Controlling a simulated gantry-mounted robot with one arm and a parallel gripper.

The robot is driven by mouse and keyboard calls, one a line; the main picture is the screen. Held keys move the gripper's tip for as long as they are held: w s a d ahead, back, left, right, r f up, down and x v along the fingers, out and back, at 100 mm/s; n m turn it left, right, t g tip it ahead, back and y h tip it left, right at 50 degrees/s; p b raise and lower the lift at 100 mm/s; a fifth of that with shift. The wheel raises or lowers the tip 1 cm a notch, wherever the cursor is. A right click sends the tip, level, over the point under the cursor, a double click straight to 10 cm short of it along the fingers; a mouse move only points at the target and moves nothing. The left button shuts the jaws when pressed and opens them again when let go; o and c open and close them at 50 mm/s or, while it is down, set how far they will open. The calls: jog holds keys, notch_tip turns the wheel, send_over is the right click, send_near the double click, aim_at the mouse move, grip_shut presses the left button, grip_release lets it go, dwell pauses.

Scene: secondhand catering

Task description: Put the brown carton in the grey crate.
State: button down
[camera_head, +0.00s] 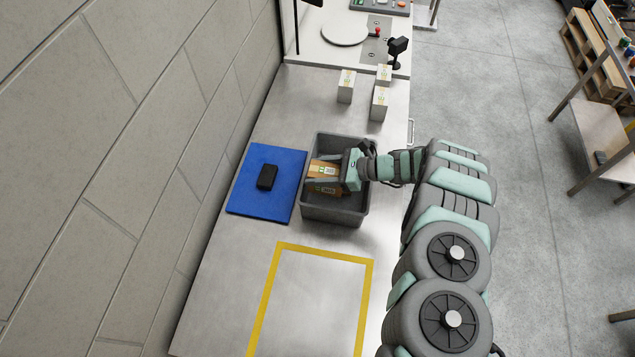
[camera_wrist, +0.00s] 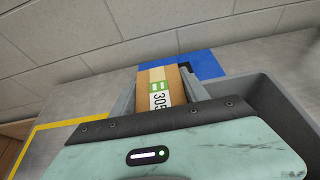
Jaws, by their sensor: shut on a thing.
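The brown carton (camera_head: 326,171) has a tan tape strip and a white and green label. It shows between my fingers in the wrist view (camera_wrist: 163,82). My gripper (camera_head: 324,178) is shut on the carton and holds it over or inside the grey crate (camera_head: 331,217). I cannot tell whether the carton touches the crate floor. The crate is open-topped and stands on the metal table; its wall also shows at the right of the wrist view (camera_wrist: 283,115). Part of the carton is hidden by my gripper.
A blue mat (camera_head: 250,207) with a black object (camera_head: 267,177) lies left of the crate. A yellow-taped rectangle (camera_head: 324,252) marks the table in front. Several white cartons (camera_head: 346,86) stand behind. A wall (camera_head: 130,150) runs along the left.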

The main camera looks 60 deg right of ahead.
jog(key=shift+f+b, duration=0.3)
jog(key=shift+f, duration=3.1)
jog(key=shift+f+b, duration=0.3)
jog(key=shift+b, duration=0.15)
jog(key=shift+f+b, duration=0.3)
jog(key=shift+b, duration=0.05)
jog(key=c, duration=0.6)
grip_release()
